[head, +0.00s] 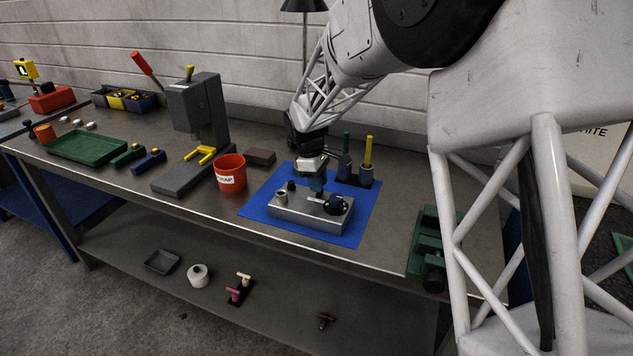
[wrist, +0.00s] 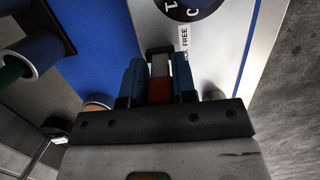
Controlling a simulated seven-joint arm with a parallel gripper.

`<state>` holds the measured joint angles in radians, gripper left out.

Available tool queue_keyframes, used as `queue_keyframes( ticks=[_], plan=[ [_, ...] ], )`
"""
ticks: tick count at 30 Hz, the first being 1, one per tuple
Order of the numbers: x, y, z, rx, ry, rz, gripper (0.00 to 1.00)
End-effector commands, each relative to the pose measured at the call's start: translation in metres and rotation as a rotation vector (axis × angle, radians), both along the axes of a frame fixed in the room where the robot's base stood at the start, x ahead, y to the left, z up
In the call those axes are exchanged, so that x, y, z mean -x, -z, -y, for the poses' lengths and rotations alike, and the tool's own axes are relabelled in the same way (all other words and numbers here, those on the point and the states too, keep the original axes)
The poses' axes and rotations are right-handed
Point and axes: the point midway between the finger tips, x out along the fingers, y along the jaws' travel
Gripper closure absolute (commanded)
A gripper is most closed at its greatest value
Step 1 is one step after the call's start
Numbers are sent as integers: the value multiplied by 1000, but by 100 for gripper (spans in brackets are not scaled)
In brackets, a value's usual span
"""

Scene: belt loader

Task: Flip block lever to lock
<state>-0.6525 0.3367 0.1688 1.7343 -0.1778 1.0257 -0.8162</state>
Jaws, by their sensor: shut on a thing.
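The metal block (head: 300,217) lies on the blue mat (head: 361,222) on the bench. A black dial (head: 336,204) sits on its right part in the head view. In the wrist view, the block (wrist: 221,42) bears a label (wrist: 184,42) on which "FREE" and part of another word can be read. My gripper (head: 317,183) is low over the back of the block. The lever's pivot is hidden.
A holder (head: 365,182) with a yellow-handled and a green-handled tool stands behind the block. A red cup (head: 230,178) and a grey press (head: 195,125) are to the left. A green vise (head: 428,245) sits at the bench's right front.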

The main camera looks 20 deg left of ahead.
Motion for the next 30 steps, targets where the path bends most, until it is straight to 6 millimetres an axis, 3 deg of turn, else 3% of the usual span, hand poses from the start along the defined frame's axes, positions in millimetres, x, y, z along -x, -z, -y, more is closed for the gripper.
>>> queue_keyframes(
  ticks=[30],
  plan=[
    [0, 4, 21, -616, 2, 2, 98]
  ],
)
